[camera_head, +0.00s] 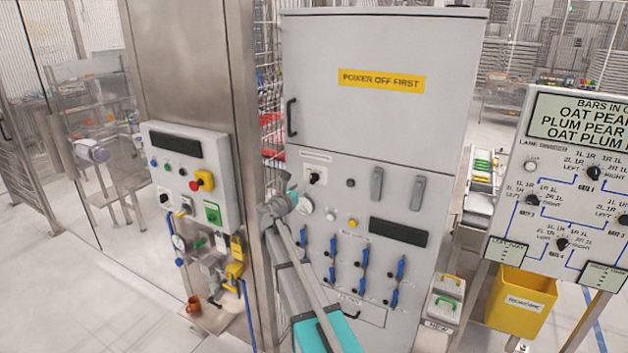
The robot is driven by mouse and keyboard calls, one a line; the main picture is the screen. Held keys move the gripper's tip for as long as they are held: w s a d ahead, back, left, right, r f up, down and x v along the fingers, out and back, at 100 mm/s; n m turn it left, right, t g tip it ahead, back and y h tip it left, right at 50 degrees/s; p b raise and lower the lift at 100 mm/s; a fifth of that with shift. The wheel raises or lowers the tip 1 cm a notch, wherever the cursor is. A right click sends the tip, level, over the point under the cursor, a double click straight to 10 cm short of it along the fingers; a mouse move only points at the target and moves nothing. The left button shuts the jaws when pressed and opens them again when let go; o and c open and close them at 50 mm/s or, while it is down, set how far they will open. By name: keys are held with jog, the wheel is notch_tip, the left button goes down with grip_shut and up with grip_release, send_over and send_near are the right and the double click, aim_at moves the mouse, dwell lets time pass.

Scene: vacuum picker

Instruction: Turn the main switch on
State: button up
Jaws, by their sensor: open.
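A tall grey cabinet (385,50) stands in the middle, with a yellow "POWER OFF FIRST" label on its door. A black rotary knob (315,177) sits on its upper left control area, below a small white label. I cannot read which of these is marked as the main switch. My gripper (291,193) is in front of the cabinet's left edge, a little below and left of the black knob. It is open and appears empty; its fingers are small and partly hidden.
Blue-handled levers (333,247) fill the cabinet's lower front. The control box (222,160) hangs on a steel column at left. An orange mug (193,304) is on a low shelf. A yellow bin (518,300) and a sign board (560,180) stand at right. The left floor is clear.

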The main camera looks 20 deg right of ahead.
aim_at(311, 179)
jog(key=x, duration=0.8)
